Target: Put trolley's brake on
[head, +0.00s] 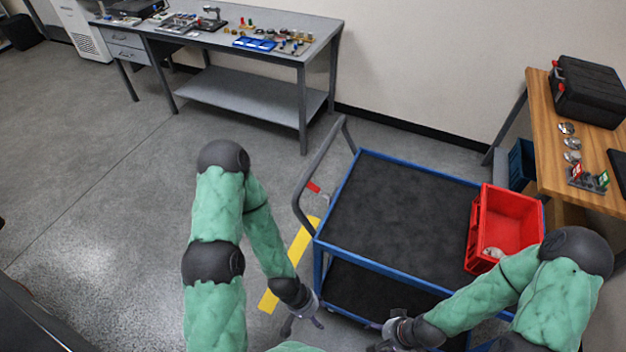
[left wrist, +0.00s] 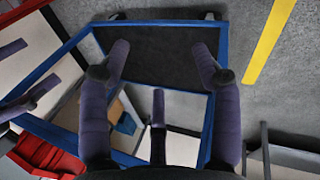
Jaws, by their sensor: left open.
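The trolley (head: 385,258) has a blue frame, dark mats on two decks and a grey push handle (head: 322,165) at its left end. A small red tab (head: 313,187), perhaps the brake pedal, shows low down behind the handle; its position is too small to tell. My left gripper (head: 308,318) is open and empty, near the trolley's near left corner and apart from the red tab. In the left wrist view its spread fingers (left wrist: 163,75) show against the trolley's dark lower deck (left wrist: 165,55). My right gripper (head: 385,338) is at the trolley's near side, partly cut off.
A red crate (head: 478,225) sits on the trolley's right end. A yellow floor stripe (head: 289,267) runs beside the trolley's left end. A wooden table (head: 549,127) with a black case (head: 588,90) stands right, a grey workbench (head: 296,55) at the back. Floor at left is clear.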

